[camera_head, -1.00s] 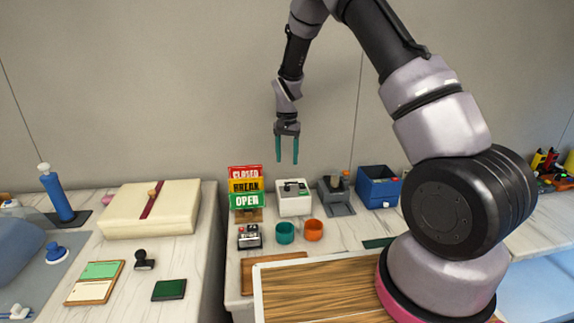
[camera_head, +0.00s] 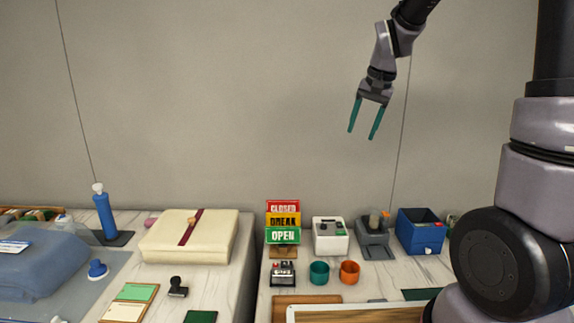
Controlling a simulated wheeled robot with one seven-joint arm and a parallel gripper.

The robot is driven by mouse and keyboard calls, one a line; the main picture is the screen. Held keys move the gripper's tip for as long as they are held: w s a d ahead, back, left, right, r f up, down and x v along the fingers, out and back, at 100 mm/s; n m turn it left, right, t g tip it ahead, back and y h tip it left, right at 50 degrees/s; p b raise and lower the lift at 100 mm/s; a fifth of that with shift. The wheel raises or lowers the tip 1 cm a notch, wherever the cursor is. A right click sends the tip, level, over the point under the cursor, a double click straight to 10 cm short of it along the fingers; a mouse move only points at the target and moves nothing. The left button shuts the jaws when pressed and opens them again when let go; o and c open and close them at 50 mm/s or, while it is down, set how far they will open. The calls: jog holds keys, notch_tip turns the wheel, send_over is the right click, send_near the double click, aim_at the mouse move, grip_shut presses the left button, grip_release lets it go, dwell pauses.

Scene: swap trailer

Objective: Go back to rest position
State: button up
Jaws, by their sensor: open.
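My gripper (camera_head: 365,118) hangs in the air in front of the wall, at the upper right of the head view. Its two teal fingers are apart and nothing is between them. It is well above the counter (camera_head: 340,286) and touches nothing. My arm runs up from the lower right and out of the top of the picture, so part of it is out of view.
Below are a sign stand (camera_head: 283,222), a white box (camera_head: 330,236), a grey device (camera_head: 374,240), a blue bin (camera_head: 420,231), a teal cup (camera_head: 319,272) and an orange cup (camera_head: 350,271). A cream box (camera_head: 190,237) lies left. The air around my gripper is clear.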

jog(key=s+d+r+t, duration=0.1)
jog(key=s+r, duration=0.2)
jog(key=s, duration=0.4)
jog(key=s+d+r+t, duration=0.1)
jog(key=s+d+r, duration=0.1)
jog(key=s, duration=0.5)
jog(key=s+d+r+n+t, duration=0.1)
jog(key=s+r+t, duration=0.1)
jog(key=s, duration=0.4)
jog(key=shift+v, duration=0.9)
